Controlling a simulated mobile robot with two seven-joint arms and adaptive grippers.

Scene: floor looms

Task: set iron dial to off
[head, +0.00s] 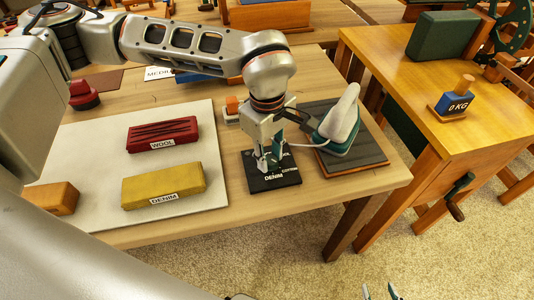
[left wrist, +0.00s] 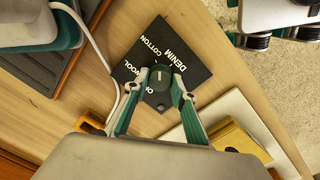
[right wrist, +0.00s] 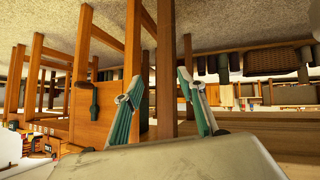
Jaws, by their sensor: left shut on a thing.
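The iron dial is a dark round knob (left wrist: 158,86) on a black plate (head: 261,184) printed DENIM, COTTON, WOOL and a partly hidden label starting with O. A small light mark shows on the knob, but I cannot tell exactly which label it points to. My left gripper (head: 268,163) points down over the plate, its fingers closed on the knob from both sides in the left wrist view. The white and green iron (head: 339,125) rests tilted on a dark ribbed pad (head: 361,157) beside the plate. My right gripper (right wrist: 157,85) is open and empty, low beyond the table's front edge.
A pale board (head: 105,187) holds a red WOOL block (head: 162,134), a yellow DENIM block (head: 163,185) and an orange block (head: 61,198). A white cord (left wrist: 93,37) runs from the iron close by my left gripper. A second table (head: 440,110) stands right, bearing a blue 0 KG weight (head: 453,104).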

